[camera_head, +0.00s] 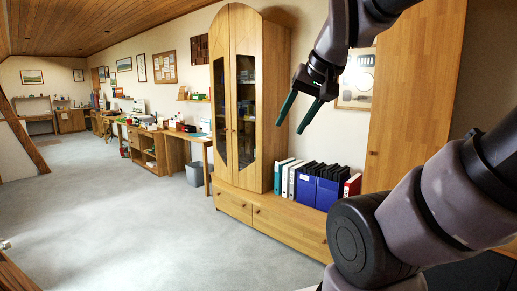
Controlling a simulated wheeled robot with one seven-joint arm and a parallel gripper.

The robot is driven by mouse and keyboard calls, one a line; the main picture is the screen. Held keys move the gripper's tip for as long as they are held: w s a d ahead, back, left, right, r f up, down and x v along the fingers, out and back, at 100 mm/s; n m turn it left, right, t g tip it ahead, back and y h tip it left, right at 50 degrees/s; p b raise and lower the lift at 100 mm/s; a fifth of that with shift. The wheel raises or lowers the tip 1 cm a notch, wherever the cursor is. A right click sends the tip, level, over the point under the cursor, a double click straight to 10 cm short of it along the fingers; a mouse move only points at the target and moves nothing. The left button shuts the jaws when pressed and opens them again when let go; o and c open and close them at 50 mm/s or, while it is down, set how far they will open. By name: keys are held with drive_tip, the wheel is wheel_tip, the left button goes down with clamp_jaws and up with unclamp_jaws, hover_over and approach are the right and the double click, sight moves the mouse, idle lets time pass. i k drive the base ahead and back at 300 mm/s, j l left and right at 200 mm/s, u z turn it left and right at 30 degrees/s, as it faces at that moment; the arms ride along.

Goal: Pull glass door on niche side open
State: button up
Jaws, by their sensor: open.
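A tall wooden cabinet stands in the middle with two glazed doors. The glass door on the niche side (246,112) is the right one, beside the niche with binders, and looks shut. The other glass door (220,112) is at its left and also looks shut. Small knobs appear near the seam between them, too small to make out well. My gripper (290,128) is open and empty, with two green fingers pointing down and left. In the picture it is right of the doors, over the cabinet's side edge; its depth from the cabinet is unclear.
Several binders (318,186) stand in the niche on a low drawer unit (268,222). A tall wooden panel (412,100) rises at the right. A grey bin (195,174) and desks stand left. The carpet (110,225) before the cabinet is clear.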

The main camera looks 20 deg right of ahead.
sight(246, 24)
drive_tip(key=i+z, duration=0.25)
drive_tip(key=i, duration=2.95)
drive_tip(key=i+u, duration=0.1)
drive_tip(key=i, duration=1.45)
